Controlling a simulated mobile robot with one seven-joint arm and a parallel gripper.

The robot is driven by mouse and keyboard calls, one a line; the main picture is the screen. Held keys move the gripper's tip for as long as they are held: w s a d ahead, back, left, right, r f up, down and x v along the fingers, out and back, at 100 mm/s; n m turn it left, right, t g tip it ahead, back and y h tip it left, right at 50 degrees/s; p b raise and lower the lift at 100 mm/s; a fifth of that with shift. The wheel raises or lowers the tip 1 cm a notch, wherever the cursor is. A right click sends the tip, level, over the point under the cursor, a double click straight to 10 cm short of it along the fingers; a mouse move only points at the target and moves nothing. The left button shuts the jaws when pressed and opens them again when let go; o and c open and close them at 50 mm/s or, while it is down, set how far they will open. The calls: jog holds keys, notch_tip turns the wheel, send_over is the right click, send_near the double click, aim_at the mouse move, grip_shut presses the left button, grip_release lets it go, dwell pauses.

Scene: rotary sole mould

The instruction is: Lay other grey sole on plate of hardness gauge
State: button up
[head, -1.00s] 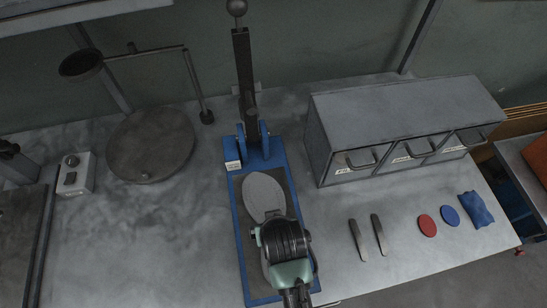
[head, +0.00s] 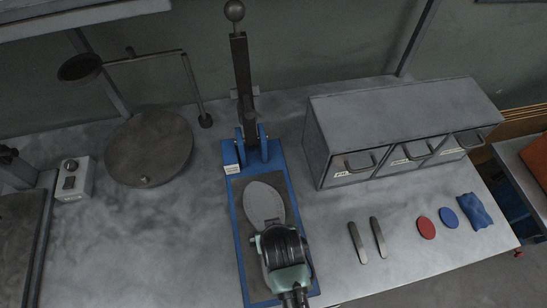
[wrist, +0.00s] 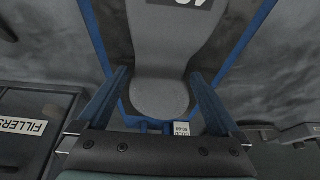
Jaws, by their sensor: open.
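A grey sole (head: 263,204) lies on the dark bed of a blue-framed device (head: 234,240) with an upright lever (head: 243,90). My gripper (wrist: 160,78) is over the sole and hides its near part in the head view. In the wrist view the sole (wrist: 172,50) shows with a dark patch bearing pale marks, cut off by the top edge. My fingers are open and spread to either side of the sole, with nothing held between them. I cannot tell from the pictures whether this device or the round dark plate (head: 150,150) is the hardness gauge.
The round plate stands left, with a bent arm and dark disc (head: 79,68) above it. A grey drawer cabinet (head: 405,130) is right of the lever. Two thin strips, a red disc (head: 426,228), a blue disc (head: 448,217) and a blue cloth (head: 475,210) lie front right.

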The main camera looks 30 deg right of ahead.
jog(key=v, duration=1.2)
notch_tip(320, 180, up, 9)
jog(key=t, duration=0.4)
send_over(256, 222)
jog(key=w+a+r+t, duration=0.1)
jog(key=w+r+t, duration=0.2)
jog(key=r, duration=0.5)
jog(key=w+a+r+n+t, duration=0.1)
jog(key=w+r+t, duration=0.25)
jog(key=r, duration=0.35)
jog(key=w+a+r+t, duration=0.15)
jog(key=w+r, duration=0.25)
jog(key=r, duration=0.4)
jog(key=s+a+r+t, duration=0.1)
jog(key=s+r+t, duration=0.2)
jog(key=r, duration=0.7)
jog(key=s+a+r+n+t, duration=0.1)
jog(key=s+a+r+t, duration=0.1)
jog(key=r, duration=0.8)
jog(key=s+a+r+n+t+y, duration=0.1)
jog(key=s+r+t, duration=0.3)
jog(key=r, duration=0.6)
jog(key=shift+s+a+t, duration=0.4)
jog(key=shift+a+t, duration=0.35)
jog(key=shift+t, duration=0.35)
